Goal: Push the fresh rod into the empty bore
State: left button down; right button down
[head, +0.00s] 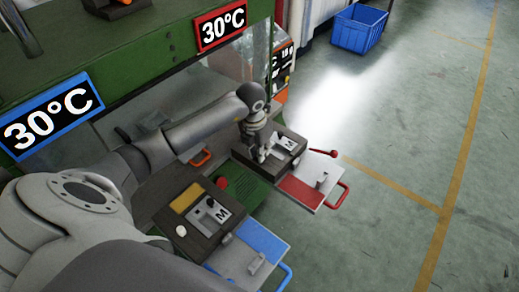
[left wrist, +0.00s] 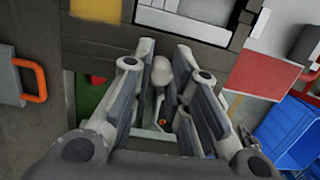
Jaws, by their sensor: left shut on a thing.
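My left gripper (head: 262,153) is over the dark mould block (head: 292,137) of the red station in the head view. In the left wrist view its fingers (left wrist: 163,95) are around a pale, round-ended piece (left wrist: 162,70), which looks like the rod. The block's dark face (left wrist: 70,35) and white marked plate (left wrist: 185,20) lie just beyond the fingertips. The fingers hide the rod's far end, and I cannot make out the empty bore. I cannot tell whether the rod touches the block. My right gripper is not in view.
A second block (head: 180,238) with a blue plate (head: 250,247) stands nearer. The red plate (head: 303,190) has a red handle (head: 338,195). An orange handle (left wrist: 30,80) is at the wrist view's left. A blue crate (head: 358,30) is on the open floor.

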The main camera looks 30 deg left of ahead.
pick_arm(q)
jog(key=c, duration=1.3)
grip_release()
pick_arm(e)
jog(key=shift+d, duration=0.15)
